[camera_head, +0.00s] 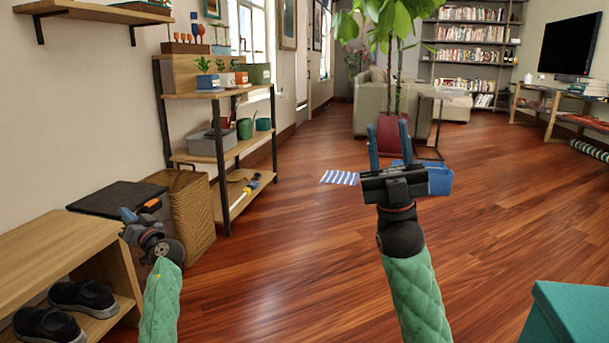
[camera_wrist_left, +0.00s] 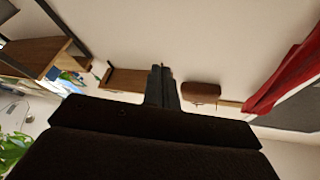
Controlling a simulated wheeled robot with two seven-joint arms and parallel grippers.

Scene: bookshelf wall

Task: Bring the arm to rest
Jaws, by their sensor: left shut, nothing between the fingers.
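My left arm, in a green quilted sleeve, comes in at the lower left of the head view. Its gripper (camera_head: 128,216) points left, in front of the dark bin and near the wooden bench. In the left wrist view the fingers (camera_wrist_left: 161,72) are together with nothing between them. My right arm stands upright right of centre in the head view. Its gripper (camera_head: 388,143) points up and away, its two blue fingers apart and empty. The right gripper hides part of a blue container behind it.
A wooden bench (camera_head: 50,248) with dark shoes (camera_head: 82,297) stands at the left. Beside it are a dark bin (camera_head: 115,198), a wicker basket (camera_head: 187,208) and a plant shelf (camera_head: 222,92). A blue container (camera_head: 440,178) stands on the floor. A teal box (camera_head: 570,312) is lower right.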

